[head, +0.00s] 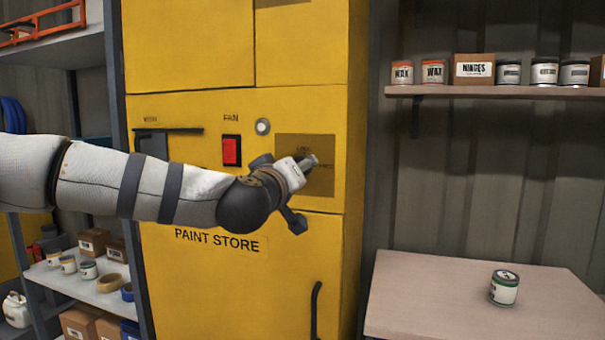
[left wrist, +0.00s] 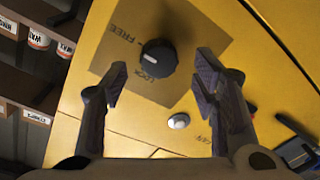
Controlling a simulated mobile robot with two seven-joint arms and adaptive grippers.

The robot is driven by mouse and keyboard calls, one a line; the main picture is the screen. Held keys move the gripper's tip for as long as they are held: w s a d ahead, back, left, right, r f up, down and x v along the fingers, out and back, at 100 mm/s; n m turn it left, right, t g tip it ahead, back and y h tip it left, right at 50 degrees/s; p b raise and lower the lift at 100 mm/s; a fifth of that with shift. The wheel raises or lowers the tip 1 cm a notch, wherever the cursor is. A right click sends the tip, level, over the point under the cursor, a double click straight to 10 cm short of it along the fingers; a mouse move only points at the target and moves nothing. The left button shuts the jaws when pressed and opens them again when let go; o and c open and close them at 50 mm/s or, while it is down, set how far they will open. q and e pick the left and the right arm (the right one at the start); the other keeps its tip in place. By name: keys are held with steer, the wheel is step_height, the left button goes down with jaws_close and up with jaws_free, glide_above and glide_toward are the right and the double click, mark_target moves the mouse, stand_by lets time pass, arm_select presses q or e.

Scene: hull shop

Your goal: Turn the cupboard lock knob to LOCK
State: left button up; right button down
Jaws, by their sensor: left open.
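The cupboard lock knob (left wrist: 158,56) is a round black knob with a white mark, on a brown plate (left wrist: 185,35) lettered FREE and LOCK. In the left wrist view its mark points left in the picture, between the two words; I cannot tell its exact setting. My left gripper (left wrist: 162,76) is open, its fingers on either side of the space before the knob, with no contact visible. In the head view the left gripper (head: 302,188) is in front of the plate (head: 320,150) and hides the knob. My right gripper is not in view.
The yellow cupboard (head: 190,275) carries a red switch (head: 231,150), a round pale button (head: 262,126) and a black handle (head: 315,310). Shelves with cans and boxes stand left. At right are a wall shelf (head: 480,91) and a table (head: 430,290) with one can (head: 504,288).

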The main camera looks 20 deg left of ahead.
arm_select(q)
steer(key=w, duration=0.3)
steer(key=shift+w+r, duration=0.1)
steer(key=shift+w, duration=0.15)
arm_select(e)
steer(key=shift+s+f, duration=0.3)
arm_select(q)
steer(key=c, duration=1.2)
steer(key=shift+o, duration=0.2)
